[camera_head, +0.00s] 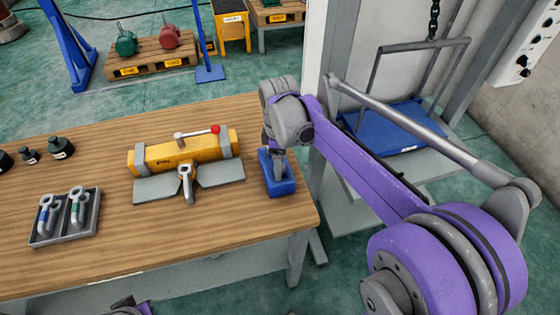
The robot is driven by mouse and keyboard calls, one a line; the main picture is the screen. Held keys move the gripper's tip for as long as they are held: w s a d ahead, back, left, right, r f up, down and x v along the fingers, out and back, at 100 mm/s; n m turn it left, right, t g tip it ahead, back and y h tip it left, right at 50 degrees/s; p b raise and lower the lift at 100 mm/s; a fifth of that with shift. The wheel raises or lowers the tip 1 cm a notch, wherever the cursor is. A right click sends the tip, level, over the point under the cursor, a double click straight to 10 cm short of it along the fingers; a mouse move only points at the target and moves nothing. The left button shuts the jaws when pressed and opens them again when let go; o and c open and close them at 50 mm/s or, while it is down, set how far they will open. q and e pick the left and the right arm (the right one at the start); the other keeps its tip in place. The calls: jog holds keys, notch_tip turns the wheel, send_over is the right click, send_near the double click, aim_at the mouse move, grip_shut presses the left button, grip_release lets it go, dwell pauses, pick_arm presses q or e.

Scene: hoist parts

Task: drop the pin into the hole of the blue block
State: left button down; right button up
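The blue block (279,187) sits near the right end of the wooden table. My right gripper (279,164) points down directly over the block, its lower end at or just above the block's top. The gripper and wrist cover much of the block's top, so I cannot see the hole. No pin can be made out; whether one is between the fingers or in the block is hidden. The finger gap is too small to read. Of my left arm, only a dark and purple part shows at the bottom edge; its gripper is not in view.
The wooden table (100,262) also carries a yellow lifting device (160,155) with a red-knobbed lever, left of the block. A grey tray (92,231) with two shackles and several dark weights (61,147) are further left. A blue platform (405,140) hangs behind my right arm.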

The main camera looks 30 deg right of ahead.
notch_tip(320, 180, up, 11)
jog(key=shift+p, duration=0.4)
